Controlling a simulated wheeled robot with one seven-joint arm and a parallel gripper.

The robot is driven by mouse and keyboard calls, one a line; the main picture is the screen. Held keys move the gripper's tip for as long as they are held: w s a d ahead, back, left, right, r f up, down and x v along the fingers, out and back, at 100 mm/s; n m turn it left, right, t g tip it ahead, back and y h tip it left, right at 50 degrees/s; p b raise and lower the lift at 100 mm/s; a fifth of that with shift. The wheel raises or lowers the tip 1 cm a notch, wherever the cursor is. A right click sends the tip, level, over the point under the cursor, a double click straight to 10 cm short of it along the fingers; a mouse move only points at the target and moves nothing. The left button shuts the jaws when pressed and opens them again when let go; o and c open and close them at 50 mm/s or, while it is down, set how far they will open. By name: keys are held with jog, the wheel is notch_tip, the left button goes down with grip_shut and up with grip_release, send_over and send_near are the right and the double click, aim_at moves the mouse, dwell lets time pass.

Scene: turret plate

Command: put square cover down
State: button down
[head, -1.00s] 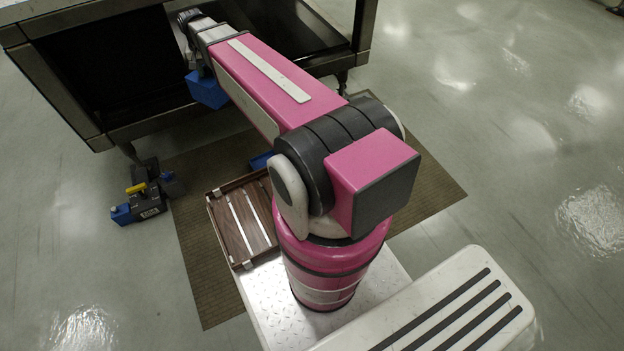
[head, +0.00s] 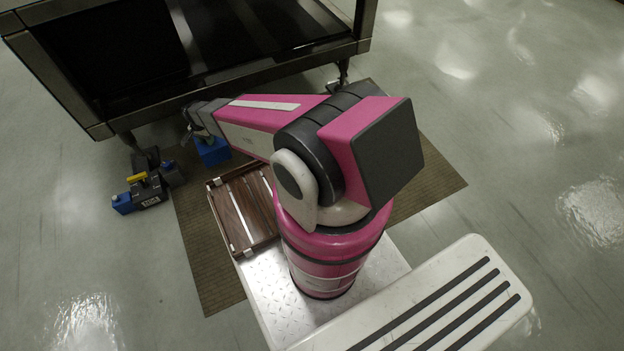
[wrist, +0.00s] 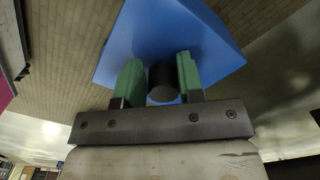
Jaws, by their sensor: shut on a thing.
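The square cover is a blue block-like piece (head: 211,152) low in front of the dark cabinet in the head view. In the wrist view the blue cover (wrist: 180,35) fills the upper middle, with a dark round knob (wrist: 162,83) facing me. My gripper (wrist: 160,75) has green fingers on both sides of the knob and is shut on it. In the head view my gripper (head: 207,139) is at the top of the cover, partly hidden by my arm. I cannot tell whether the cover touches the mat or hangs just above it.
A brown slatted tray (head: 243,213) lies right of the cover, by my base. A dark device with blue ends and a yellow part (head: 145,192) is on the floor at left. The black open cabinet (head: 107,62) stands behind. Brown mat (head: 205,265) is bare at front left.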

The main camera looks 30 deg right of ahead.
aim_at(207, 145)
jog(key=f, duration=0.2)
jog(key=s+a+f, duration=0.1)
jog(key=shift+f+m, duration=0.3)
jog(key=shift+f, duration=5.2)
jog(key=c, duration=0.7)
grip_release()
jog(key=shift+c, duration=0.2)
jog(key=shift+r, duration=0.15)
